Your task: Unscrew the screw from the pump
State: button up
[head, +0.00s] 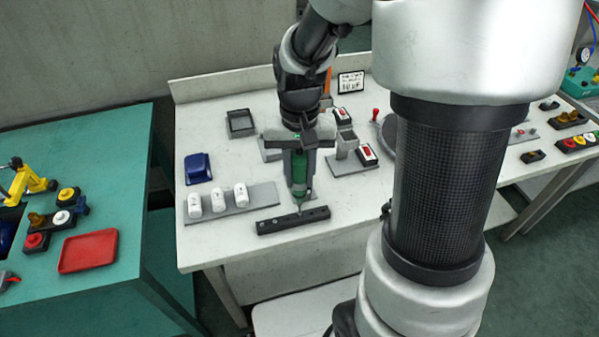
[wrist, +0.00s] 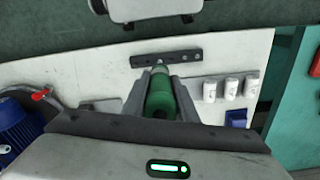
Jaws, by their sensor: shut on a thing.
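My gripper (head: 299,166) is shut on a green screwdriver-like tool (head: 299,182), held upright with its tip down. The tool also shows between the jaws in the wrist view (wrist: 160,97). Its thin tip is at or just above a black bar with holes (head: 292,220) near the white table's front edge; I cannot tell whether they touch. The bar also shows in the wrist view (wrist: 182,56). A blue rounded body, perhaps the pump (wrist: 15,132), is at the left of the wrist view, partly cut off. I cannot make out the screw.
Left of the tool, several white cylinders stand on a grey strip (head: 263,194), with a blue tray (head: 198,168) behind. Grey fixtures with red-topped parts (head: 366,154) stand to the right. A teal bench (head: 115,170) with a red tray (head: 88,250) is at left.

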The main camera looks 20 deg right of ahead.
jog(key=shift+f, duration=0.45)
dwell(0.3)
jog(key=shift+s, duration=1.1)
dwell(0.3)
jog(key=shift+r, duration=0.15)
dwell(0.4)
jog(key=shift+r+p, duration=1.05)
jog(key=shift+r, duration=0.35)
notch_tip(320, 180, up, 4)
jog(key=p, duration=0.3)
jog(key=shift+w, duration=0.1)
